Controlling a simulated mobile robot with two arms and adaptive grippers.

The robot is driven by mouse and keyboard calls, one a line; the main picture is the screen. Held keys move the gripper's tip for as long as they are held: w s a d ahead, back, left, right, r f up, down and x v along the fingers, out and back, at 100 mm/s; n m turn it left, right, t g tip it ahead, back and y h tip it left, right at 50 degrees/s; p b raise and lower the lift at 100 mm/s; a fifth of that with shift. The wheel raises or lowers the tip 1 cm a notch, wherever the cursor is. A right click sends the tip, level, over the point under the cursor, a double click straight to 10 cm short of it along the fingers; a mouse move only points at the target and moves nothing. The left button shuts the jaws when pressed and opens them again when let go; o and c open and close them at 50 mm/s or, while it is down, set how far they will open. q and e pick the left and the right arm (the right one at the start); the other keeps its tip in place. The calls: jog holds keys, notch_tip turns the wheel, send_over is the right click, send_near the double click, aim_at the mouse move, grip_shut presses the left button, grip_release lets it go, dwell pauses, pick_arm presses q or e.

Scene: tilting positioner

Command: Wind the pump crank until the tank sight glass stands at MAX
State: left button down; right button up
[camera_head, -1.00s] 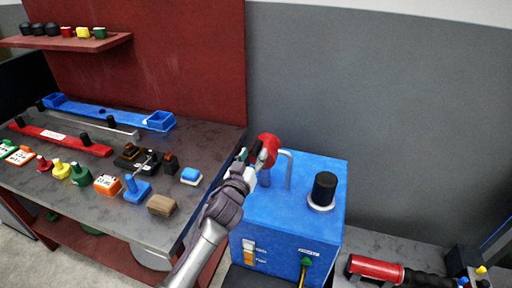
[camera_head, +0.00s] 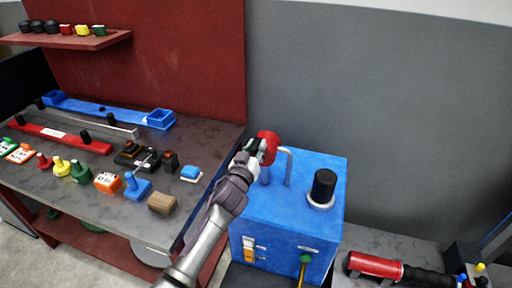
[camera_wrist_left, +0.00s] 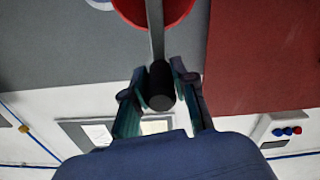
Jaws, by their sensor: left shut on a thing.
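The pump is a blue box (camera_head: 285,215) right of the workbench. A red round hub (camera_head: 268,147) stands above its rear left, beside a bent grey pipe. My left gripper (camera_head: 256,147) is at the hub's left side. In the left wrist view, the left fingers (camera_wrist_left: 160,92) close around the black crank knob (camera_wrist_left: 161,84). A grey crank arm (camera_wrist_left: 155,35) runs from the knob to the red hub, which also shows there (camera_wrist_left: 168,8). The sight glass (camera_head: 248,247) on the box's front looks pale above and orange below; its marks are too small to read.
A black cylinder (camera_head: 323,186) stands on the box top, and a green knob (camera_head: 306,258) sits on its front. The workbench (camera_head: 95,195) at left holds several coloured parts. A red-and-black tool (camera_head: 378,267) lies on the right bench.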

pick_arm(q)
jog(key=shift+d, duration=0.1)
dwell(0.3)
jog(key=shift+s+d+f+m+b, duration=0.25)
jog(key=shift+d+m+b, duration=0.45)
jog(key=shift+m, duration=0.45)
jog(key=shift+s+d+f+m+b, duration=0.3)
jog(key=shift+d+m+b, duration=0.35)
jog(key=shift+m, duration=0.55)
jog(key=shift+s+d+f+m+b, duration=0.25)
jog(key=shift+d+m+b, duration=0.3)
jog(key=shift+d+m, duration=0.45)
jog(key=shift+a, duration=0.15)
jog(key=c, duration=0.9)
grip_release()
jog(key=shift+c, duration=0.2)
jog(key=v, duration=1.2)
